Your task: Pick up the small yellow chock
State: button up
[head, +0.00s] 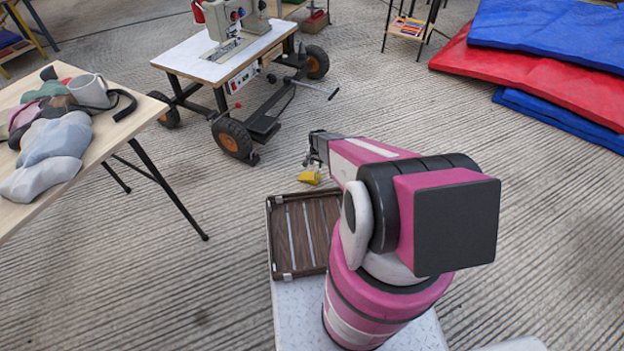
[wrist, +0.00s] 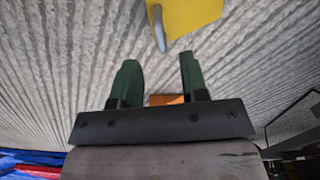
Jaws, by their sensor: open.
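The small yellow chock (head: 310,177) lies on the ribbed grey floor just past the far edge of the brown tray. In the wrist view a yellow block (wrist: 192,14) with a grey piece on its near side is cut off by the top edge; it looks like the chock. My gripper (head: 309,158) is just above and beside the chock in the head view. In the wrist view my gripper (wrist: 159,63) has its two green fingers apart and nothing gripped. The yellow block is beyond the fingertips, slightly right of centre.
A brown slatted tray (head: 272,235) sits on my base. A wheeled sewing-machine cart (head: 195,62) stands beyond the chock, and a table (head: 110,122) with cloth bags and a mug at left. A small orange patch (wrist: 166,99) shows between the fingers.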

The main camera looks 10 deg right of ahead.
send_over(309, 174)
jog(key=s+d, duration=0.4)
jog(key=shift+w+a+f, duration=0.1)
jog(key=shift+a+f, duration=0.05)
jog(key=shift+f, duration=1.6)
jog(key=shift+w+a+f, duration=0.1)
jog(key=shift+f, duration=1.65)
grip_shut()
